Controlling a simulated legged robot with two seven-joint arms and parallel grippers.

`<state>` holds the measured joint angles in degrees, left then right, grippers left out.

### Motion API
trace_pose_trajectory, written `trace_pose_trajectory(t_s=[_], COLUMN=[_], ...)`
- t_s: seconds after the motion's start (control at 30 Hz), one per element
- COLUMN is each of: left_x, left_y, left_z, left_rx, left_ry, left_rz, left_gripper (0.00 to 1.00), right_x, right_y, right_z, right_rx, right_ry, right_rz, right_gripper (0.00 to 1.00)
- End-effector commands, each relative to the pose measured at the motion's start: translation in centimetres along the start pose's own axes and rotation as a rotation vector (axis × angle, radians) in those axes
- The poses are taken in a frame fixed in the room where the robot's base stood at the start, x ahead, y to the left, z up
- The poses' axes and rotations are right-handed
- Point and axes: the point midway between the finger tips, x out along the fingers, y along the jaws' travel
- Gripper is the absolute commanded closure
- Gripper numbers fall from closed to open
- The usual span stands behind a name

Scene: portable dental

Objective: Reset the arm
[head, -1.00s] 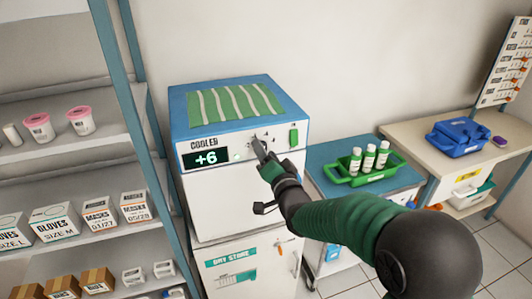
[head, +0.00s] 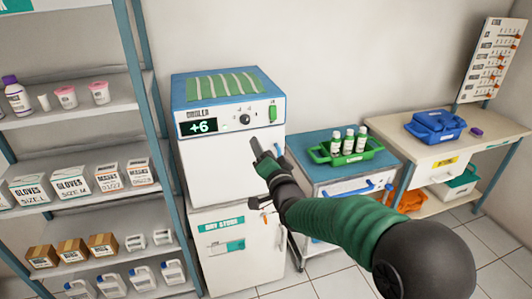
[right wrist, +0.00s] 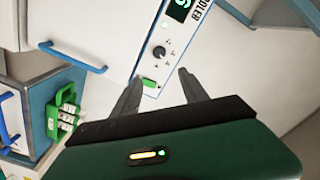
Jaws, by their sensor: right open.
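My right arm reaches in from the lower right in the head view, with its gripper (head: 257,150) in front of the cooler's white door. In the right wrist view the gripper (right wrist: 155,88) has its two fingers spread apart with nothing between them. The cooler (head: 228,165) is a white box with a blue top, and its display reads +6. Its round dark knob (head: 244,119) is in plain sight above the gripper, apart from it. The knob also shows in the right wrist view (right wrist: 159,52), beyond the fingers. My left gripper is in neither view.
A blue-topped cart (head: 313,170) with a green tray (head: 321,156) of white bottles stands right of the cooler. A bench (head: 405,139) with a blue tray (head: 436,125) is further right. Stocked shelves (head: 75,148) stand at the left. Floor is clear at the lower right.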

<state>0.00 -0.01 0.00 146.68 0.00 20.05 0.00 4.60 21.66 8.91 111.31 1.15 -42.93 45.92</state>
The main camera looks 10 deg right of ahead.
Motion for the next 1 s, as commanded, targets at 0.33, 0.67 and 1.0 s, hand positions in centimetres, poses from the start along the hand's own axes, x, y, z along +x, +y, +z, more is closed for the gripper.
trace_pose_trajectory(t_s=[0.33,0.67,1.0], left_x=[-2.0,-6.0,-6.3], left_y=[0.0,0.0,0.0], left_z=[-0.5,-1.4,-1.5], left_rx=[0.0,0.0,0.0], left_ry=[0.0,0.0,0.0], left_rz=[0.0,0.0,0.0], left_gripper=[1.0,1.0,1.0], right_x=[-4.1,-28.2,-35.3], right_y=[3.4,14.3,15.7], right_z=[2.7,10.1,11.2], right_rx=[-0.177,-0.643,-0.704], right_ry=[-0.189,-1.007,-1.234], right_rz=[0.183,0.587,0.622], right_gripper=[0.48,0.48,0.48])
